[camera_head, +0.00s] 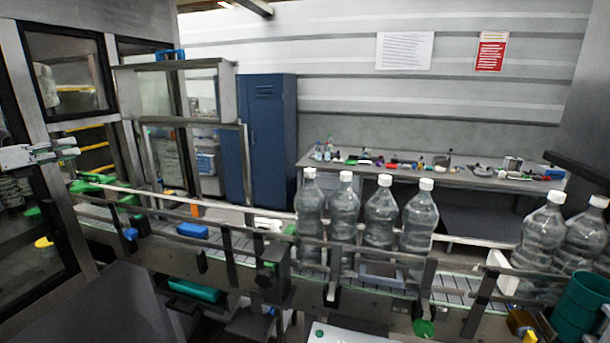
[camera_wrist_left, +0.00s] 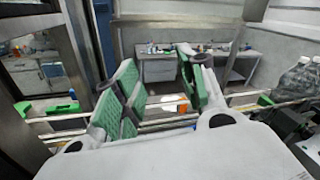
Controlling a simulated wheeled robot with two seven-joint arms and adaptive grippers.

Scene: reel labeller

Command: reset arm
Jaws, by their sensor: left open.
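My left gripper (camera_head: 70,147) is at the far left of the head view, in front of a dark-framed glass panel and above the left end of the conveyor. In the left wrist view, its two green-padded fingers (camera_wrist_left: 158,75) stand apart with nothing held between them. The conveyor and a far bench show beyond the gap. My right gripper is not in view.
A railed conveyor (camera_head: 330,270) crosses the scene, carrying several clear white-capped bottles (camera_head: 417,225) at its middle and right. A teal container (camera_head: 580,305) stands at the lower right. A cluttered bench (camera_head: 470,177) and a blue locker (camera_head: 270,140) stand behind.

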